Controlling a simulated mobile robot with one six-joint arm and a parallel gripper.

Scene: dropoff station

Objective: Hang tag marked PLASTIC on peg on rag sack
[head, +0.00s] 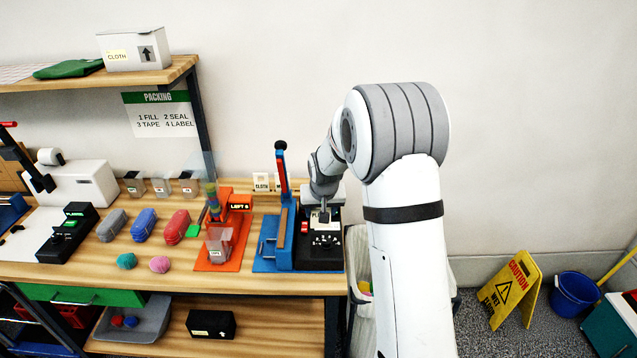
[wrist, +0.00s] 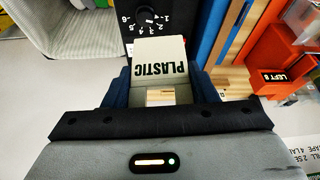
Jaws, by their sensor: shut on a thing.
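A white tag marked PLASTIC (wrist: 160,58) is held between the dark blue fingers of my gripper (wrist: 160,90), its lettering upside down in the wrist view. In the head view my gripper (head: 322,217) is small, over the black device with a dial at the bench's right end. The tag is hard to make out there. A pale rag sack (head: 358,270) with coloured rags inside stands off the bench's right end, partly hidden by my arm. A pale grey sack-like surface (wrist: 65,40) shows at upper left in the wrist view. I cannot make out its peg.
The black dial device (head: 325,240) lies below my gripper. Left of it are a blue upright sealer (head: 282,235) and an orange stand (head: 222,245). A yellow caution sign (head: 512,290) and blue bucket (head: 573,297) stand right.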

